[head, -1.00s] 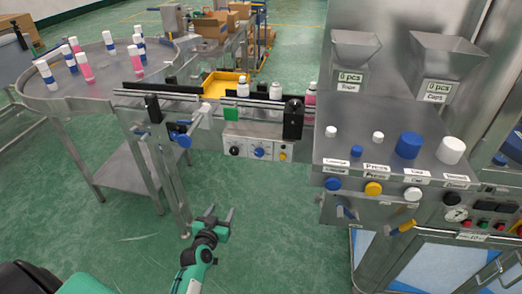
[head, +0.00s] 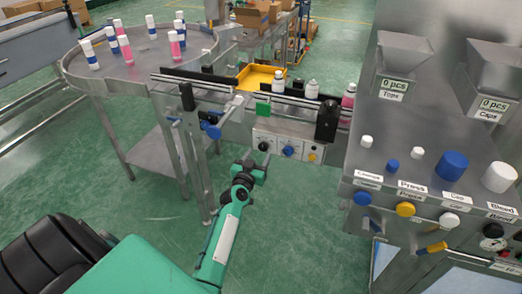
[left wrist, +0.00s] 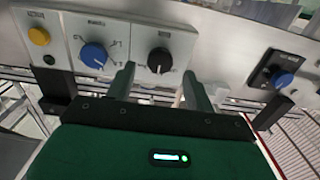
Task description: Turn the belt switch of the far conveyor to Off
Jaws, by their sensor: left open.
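The conveyor (head: 225,88) carries a white control panel (head: 275,140) on its front side. The panel has a black knob (head: 264,146), a blue knob (head: 288,151) and a yellow button (head: 311,156). Their labels are too small to read. My left gripper (head: 254,166) is open just in front of the panel, below the black knob. In the left wrist view its two fingers (left wrist: 160,84) point at the panel, and the black knob (left wrist: 159,61) appears beyond and between the fingertips. The blue knob (left wrist: 93,56) is left of them. Contact cannot be told. My right gripper is out of view.
A second control box with a blue knob (left wrist: 283,80) sits at the right in the left wrist view. A round table (head: 130,68) with bottles stands at the left. A machine console (head: 430,170) with several buttons is at the right. Bottles (head: 312,89) stand on the conveyor.

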